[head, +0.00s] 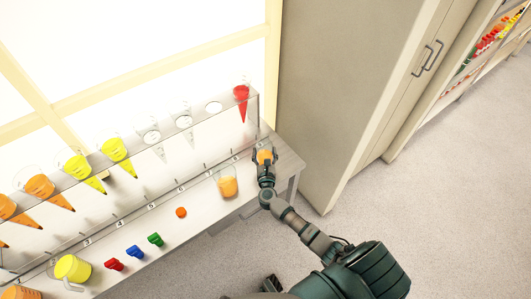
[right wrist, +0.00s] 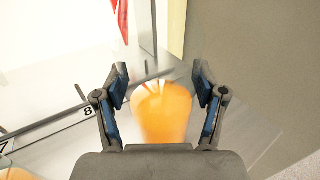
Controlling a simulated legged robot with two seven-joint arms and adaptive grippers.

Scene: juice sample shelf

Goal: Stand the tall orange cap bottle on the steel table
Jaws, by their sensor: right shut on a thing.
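My right gripper (head: 265,166) is at the right end of the long pale table (head: 210,215), with its fingers shut around an orange, cup-like container (head: 264,155). In the right wrist view the same container (right wrist: 163,112) sits between the two blue-padded fingers (right wrist: 160,100). I cannot tell from its shape whether it is the tall orange cap bottle or whether its base touches the table. A small round orange cap-like thing (head: 181,212) is on the table further left.
A clear beaker of orange liquid (head: 228,187) stands just left of my right gripper. A raised rack (head: 140,174) holds several coloured cones behind. Red (head: 114,264), blue (head: 135,252) and green (head: 156,239) pieces and a yellow jug (head: 72,268) lie left. A tall cabinet (head: 345,90) stands right.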

